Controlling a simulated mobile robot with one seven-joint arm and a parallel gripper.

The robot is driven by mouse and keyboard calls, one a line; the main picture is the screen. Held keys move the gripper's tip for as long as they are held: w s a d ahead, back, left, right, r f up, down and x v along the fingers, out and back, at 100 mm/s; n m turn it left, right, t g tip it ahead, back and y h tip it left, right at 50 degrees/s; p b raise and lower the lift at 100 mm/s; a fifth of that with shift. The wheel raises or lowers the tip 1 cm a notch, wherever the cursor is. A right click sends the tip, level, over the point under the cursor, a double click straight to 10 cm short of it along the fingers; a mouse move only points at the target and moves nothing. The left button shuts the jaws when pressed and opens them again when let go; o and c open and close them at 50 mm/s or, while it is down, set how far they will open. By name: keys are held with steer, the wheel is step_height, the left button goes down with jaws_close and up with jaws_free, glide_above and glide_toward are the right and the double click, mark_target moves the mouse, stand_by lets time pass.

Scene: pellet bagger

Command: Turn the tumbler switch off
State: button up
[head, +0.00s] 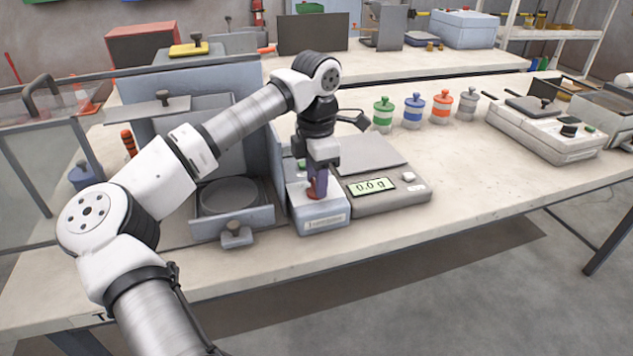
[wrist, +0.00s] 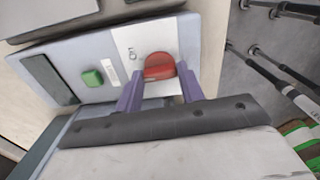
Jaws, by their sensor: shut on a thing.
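The red tumbler switch (wrist: 159,66) sits on a white plate on the sloped face of a small grey control box (head: 322,224). Small dark lettering stands beside the switch in the wrist view, too unclear to read surely. My gripper (head: 318,186) points down at the box, and its purple fingers (wrist: 160,84) are on either side of the switch, shut on it. In the head view the switch (head: 313,190) is mostly hidden by the fingers. Which way it is tilted I cannot tell.
A green button (wrist: 92,77) is on the same box. A scale reading 0.0 g (head: 388,196) stands right beside it. A bagger with a round pan (head: 230,197) is to the left. Several coloured jars (head: 414,110) stand behind. The table front at right is clear.

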steer(key=n+b, duration=0.1)
steer(key=n, duration=0.4)
stand_by(0.6)
steer(key=o, duration=1)
steer(key=shift+r, duration=0.1)
step_height(320, 180, up, 14)
steer(key=shift+b, duration=0.35)
steer(key=shift+f, duration=0.2)
